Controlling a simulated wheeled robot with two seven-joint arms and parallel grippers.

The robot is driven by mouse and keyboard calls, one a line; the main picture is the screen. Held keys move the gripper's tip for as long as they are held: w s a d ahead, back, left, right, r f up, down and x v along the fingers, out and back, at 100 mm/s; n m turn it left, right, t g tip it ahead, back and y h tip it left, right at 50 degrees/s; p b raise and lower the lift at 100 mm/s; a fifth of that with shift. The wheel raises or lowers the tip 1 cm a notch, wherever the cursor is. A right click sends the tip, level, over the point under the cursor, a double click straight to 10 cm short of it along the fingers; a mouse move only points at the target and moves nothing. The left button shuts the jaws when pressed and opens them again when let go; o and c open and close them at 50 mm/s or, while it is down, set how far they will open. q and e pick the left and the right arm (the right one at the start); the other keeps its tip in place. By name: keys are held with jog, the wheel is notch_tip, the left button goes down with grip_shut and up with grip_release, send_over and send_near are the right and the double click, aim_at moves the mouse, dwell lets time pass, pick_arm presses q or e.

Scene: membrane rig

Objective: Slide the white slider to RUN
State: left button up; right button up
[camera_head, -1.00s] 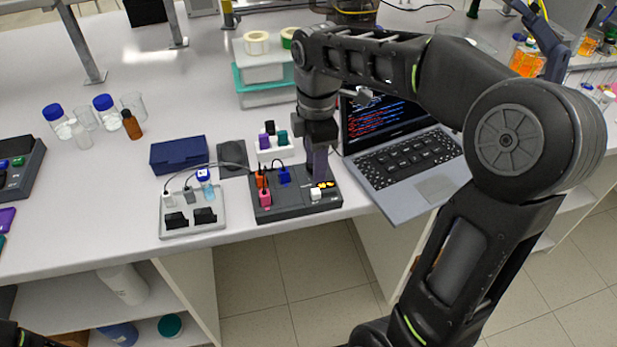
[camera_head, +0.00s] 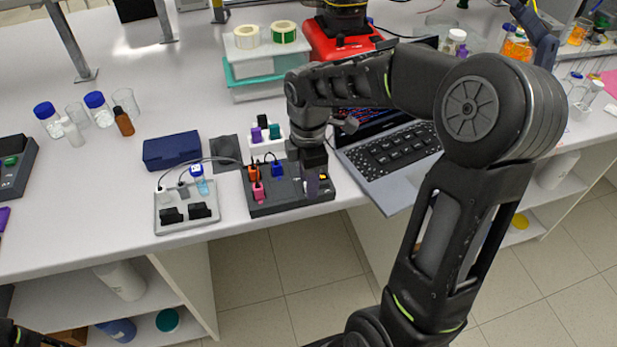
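The dark control box (camera_head: 262,209) lies near the table's front edge, with orange, pink and blue plugs on its left part. My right gripper (camera_head: 313,190) points down over the right part of this box, with its fingertips at or just above the top face. The white slider is hidden behind the fingers, so I cannot tell its position or whether they touch it. The finger gap cannot be made out.
A light grey tray (camera_head: 187,224) with black blocks and cables stands left of the box. An open laptop (camera_head: 397,185) stands close on the right. A white rack (camera_head: 268,146) with coloured caps and a blue case (camera_head: 172,149) are behind.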

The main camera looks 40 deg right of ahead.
grip_shut()
dwell(0.4)
dwell(1.0)
